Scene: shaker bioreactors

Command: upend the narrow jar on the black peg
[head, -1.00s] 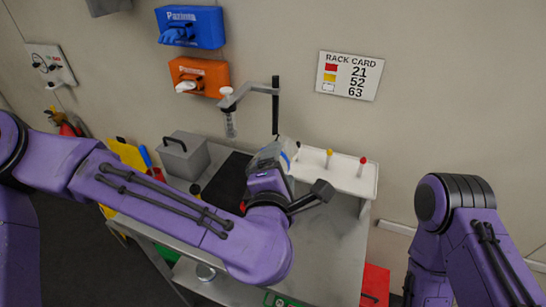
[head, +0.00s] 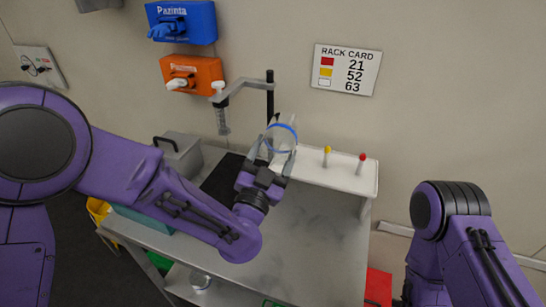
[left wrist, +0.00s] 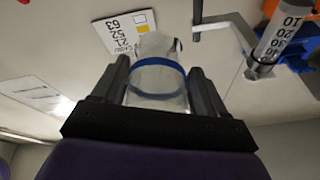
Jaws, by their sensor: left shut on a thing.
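A clear jar with a blue band (head: 281,138) is held between the fingers of my left gripper (head: 279,155), in front of the wall above the back of the bench. In the left wrist view the jar (left wrist: 158,88) sits between both fingers, its blue band crossing the gap. I cannot tell which end of the jar is its mouth. A white rack (head: 345,181) behind the gripper carries a yellow-topped peg (head: 327,156) and a red-topped peg (head: 361,163). I cannot make out a black peg; the jar and gripper cover the rack's left part. My right gripper is out of view.
A stand with a black post (head: 270,95) and a clamped syringe (head: 222,120) rises left of the jar. A grey box (head: 178,155) and black mat (head: 222,180) lie on the left of the bench. The bench front (head: 310,235) is clear. A rack card (head: 346,69) hangs on the wall.

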